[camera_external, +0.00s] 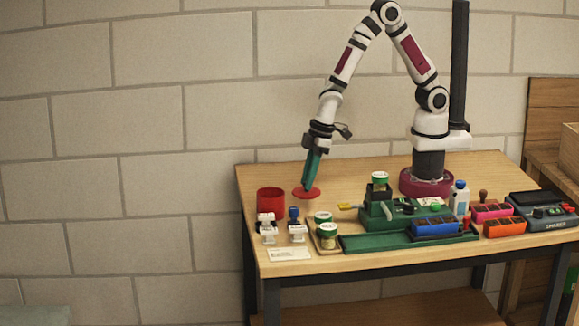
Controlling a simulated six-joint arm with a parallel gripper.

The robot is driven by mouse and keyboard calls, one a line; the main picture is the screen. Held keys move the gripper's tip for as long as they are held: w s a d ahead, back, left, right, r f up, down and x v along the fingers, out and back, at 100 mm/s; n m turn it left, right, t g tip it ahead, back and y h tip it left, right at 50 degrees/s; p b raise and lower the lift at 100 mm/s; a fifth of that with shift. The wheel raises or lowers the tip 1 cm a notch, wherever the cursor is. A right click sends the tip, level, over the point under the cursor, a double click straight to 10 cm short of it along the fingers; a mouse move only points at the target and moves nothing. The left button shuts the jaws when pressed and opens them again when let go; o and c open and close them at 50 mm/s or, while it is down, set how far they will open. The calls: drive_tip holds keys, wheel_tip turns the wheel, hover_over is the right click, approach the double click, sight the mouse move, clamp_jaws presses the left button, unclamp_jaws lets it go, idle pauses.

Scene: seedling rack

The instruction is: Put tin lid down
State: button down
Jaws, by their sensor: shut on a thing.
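The tin lid (301,194) is a flat red disc at the back left of the table, low over the wooden top. My gripper (308,184) points down with its green fingers shut on the lid. I cannot tell whether the lid touches the table. The red tin (271,203) stands upright just to the left of the lid, near the table's left edge. The fingers hide part of the lid.
White stamps (267,230) and a white card (289,254) lie in front of the tin. Jars (327,234), a green rack (386,215) and coloured boxes (435,227) fill the front and right. The table (345,178) is clear behind the lid.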

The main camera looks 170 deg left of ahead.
sight(307, 192)
drive_tip(key=shift+w+d+f, duration=0.1)
drive_tip(key=shift+w+f, duration=0.05)
drive_tip(key=shift+f, duration=0.6)
drive_tip(key=shift+w+d+f, duration=0.1)
drive_tip(key=shift+w+f, duration=0.1)
drive_tip(key=shift+f, duration=0.6)
drive_tip(key=shift+w+f, duration=0.15)
drive_tip(key=shift+f, duration=0.6)
drive_tip(key=c, duration=0.7)
unclamp_jaws()
drive_tip(key=shift+f, duration=0.1)
drive_tip(key=shift+c, duration=0.2)
